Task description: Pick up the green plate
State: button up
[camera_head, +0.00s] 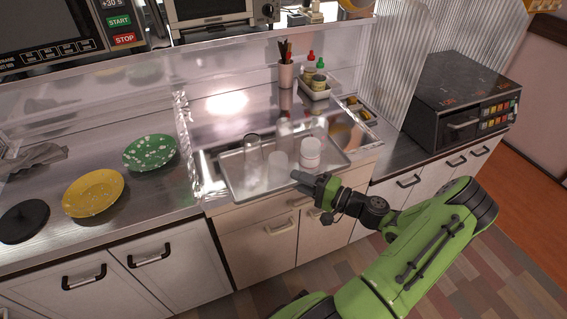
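The green plate (150,152) has pale speckles and lies on the metal counter left of the middle, behind and to the right of a yellow plate (93,193). My gripper (301,180) is at the front edge of the metal tray, well to the right of the green plate and apart from it. Its fingers point left. I cannot tell whether they are open or shut at this size and angle. I see nothing clearly held in it.
A metal tray (232,181) holds glasses and white cups (310,153). A black round lid (23,221) and a grey cloth (33,158) lie at the left. A shiny foil divider (186,140) stands between the green plate and the tray.

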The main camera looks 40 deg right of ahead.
grip_shut()
notch_tip(320, 180, up, 10)
jog(key=p, duration=0.3)
jog(key=shift+r+p, duration=0.1)
jog(key=shift+p, duration=0.25)
